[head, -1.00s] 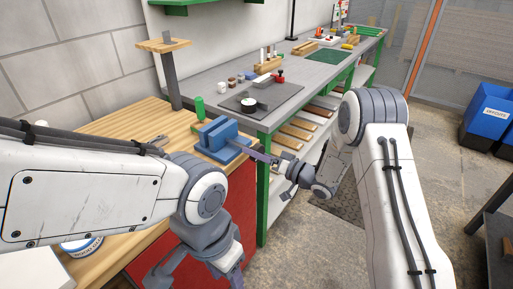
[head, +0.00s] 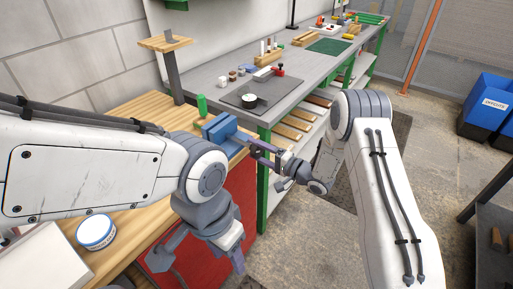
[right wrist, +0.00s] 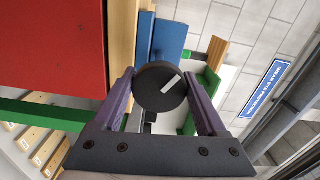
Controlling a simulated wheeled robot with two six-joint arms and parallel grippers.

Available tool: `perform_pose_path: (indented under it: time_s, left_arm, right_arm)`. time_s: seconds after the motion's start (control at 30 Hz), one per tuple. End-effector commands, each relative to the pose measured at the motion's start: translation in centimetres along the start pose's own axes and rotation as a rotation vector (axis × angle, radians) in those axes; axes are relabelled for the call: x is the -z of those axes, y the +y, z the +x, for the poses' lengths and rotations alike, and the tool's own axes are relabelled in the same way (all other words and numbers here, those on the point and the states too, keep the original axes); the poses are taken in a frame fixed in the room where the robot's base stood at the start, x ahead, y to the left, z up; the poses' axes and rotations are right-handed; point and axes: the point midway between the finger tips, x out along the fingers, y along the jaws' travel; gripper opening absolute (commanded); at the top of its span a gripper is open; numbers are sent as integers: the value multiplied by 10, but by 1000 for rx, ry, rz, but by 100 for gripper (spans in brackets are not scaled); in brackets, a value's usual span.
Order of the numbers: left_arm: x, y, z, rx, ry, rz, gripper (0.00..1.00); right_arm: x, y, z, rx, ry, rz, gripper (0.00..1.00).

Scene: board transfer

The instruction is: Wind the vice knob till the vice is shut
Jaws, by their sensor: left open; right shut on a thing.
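The round black knob (right wrist: 160,88) with a white mark faces the right wrist camera. My right gripper (right wrist: 160,78) is shut on the knob, one purple finger at each side; in the head view it (head: 262,149) reaches the vice from the right. The vice jaws' gap cannot be judged. My left gripper (head: 198,262) is open and empty, low in front of the red cabinet.
The wooden bench (head: 130,115) holds a green cylinder (head: 201,104), a blue-and-white tin (head: 96,232) and a white box (head: 45,265). A grey workbench (head: 215,70) with tools stands behind. The red cabinet (head: 240,190) is under the wooden bench. Open floor lies at the right.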

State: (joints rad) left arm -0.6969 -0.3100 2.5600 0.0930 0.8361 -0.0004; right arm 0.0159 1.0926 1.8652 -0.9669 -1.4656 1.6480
Motion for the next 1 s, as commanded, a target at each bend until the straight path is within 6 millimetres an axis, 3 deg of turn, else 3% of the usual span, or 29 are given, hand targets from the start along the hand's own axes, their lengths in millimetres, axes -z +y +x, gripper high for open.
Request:
perform_pose_path:
  time_s: [0.7, 0.73, 0.77, 0.8, 1.0]
  left_arm:
    - [0, 0, -4, 0, 0, 0, 50]
    - [0, 0, -4, 0, 0, 0, 50]
    - [0, 0, -4, 0, 0, 0, 50]
    - [0, 0, -4, 0, 0, 0, 50]
    - [0, 0, -4, 0, 0, 0, 50]
  right_arm:
    - [1, 0, 0, -1, 3, 75, 19]
    - [1, 0, 0, -1, 3, 75, 82]
    - [1, 0, 0, -1, 3, 75, 94]
    - [1, 0, 0, -1, 3, 75, 100]
    - [0, 0, 0, 0, 2, 74, 100]
